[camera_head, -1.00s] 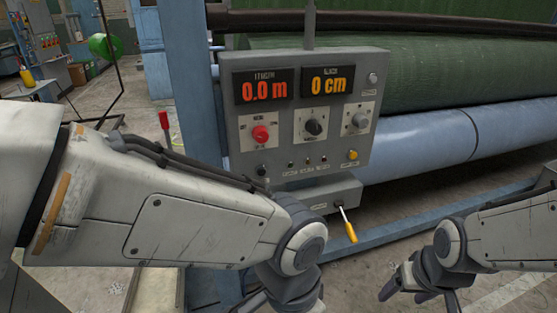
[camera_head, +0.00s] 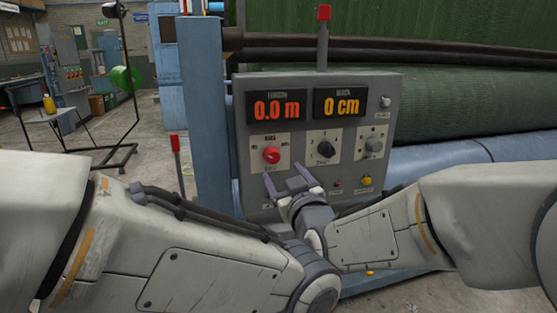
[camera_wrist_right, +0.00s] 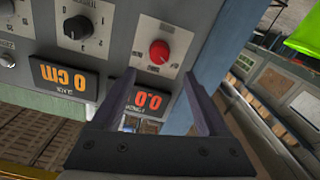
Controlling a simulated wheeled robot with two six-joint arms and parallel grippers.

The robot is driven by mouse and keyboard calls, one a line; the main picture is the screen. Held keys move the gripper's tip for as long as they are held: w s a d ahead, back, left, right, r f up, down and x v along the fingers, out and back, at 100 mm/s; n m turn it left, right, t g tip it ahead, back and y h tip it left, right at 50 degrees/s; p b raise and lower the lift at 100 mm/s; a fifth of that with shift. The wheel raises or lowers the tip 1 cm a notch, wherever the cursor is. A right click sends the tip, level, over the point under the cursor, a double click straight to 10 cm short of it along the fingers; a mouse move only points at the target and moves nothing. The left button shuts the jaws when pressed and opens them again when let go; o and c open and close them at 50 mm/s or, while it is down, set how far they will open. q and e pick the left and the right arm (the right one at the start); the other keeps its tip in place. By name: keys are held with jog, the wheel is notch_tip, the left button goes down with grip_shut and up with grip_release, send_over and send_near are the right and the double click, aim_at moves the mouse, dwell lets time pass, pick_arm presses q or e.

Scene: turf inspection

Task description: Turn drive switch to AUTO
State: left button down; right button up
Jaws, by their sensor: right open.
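The grey control panel (camera_head: 246,150) carries a red knob (camera_head: 271,155) on a white plate at left, a black rotary knob (camera_head: 325,149) in the middle and a grey knob (camera_head: 373,145) at right. Their labels are too small to read surely. My right gripper (camera_head: 288,178) is open and empty, just below the red knob in the head view. In the right wrist view its fingers (camera_wrist_right: 157,78) point towards the red knob (camera_wrist_right: 159,52), one on each side; contact does not show. The black knob (camera_wrist_right: 77,28) is to its left there. My left gripper is out of view.
Two lit displays, 0.0 m (camera_head: 277,107) and 0 cm (camera_head: 341,104), sit above the knobs. A yellow button (camera_head: 366,181) is at lower right. A blue post (camera_head: 208,110) stands left of the panel, and a green turf roll (camera_head: 470,100) lies behind.

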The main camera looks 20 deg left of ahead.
aim_at(274, 159)
jog(key=p+x, duration=0.1)
jog(key=x, duration=0.8)
jog(key=shift+w+f, duration=0.1)
jog(key=shift+w, duration=0.1)
grip_shut()
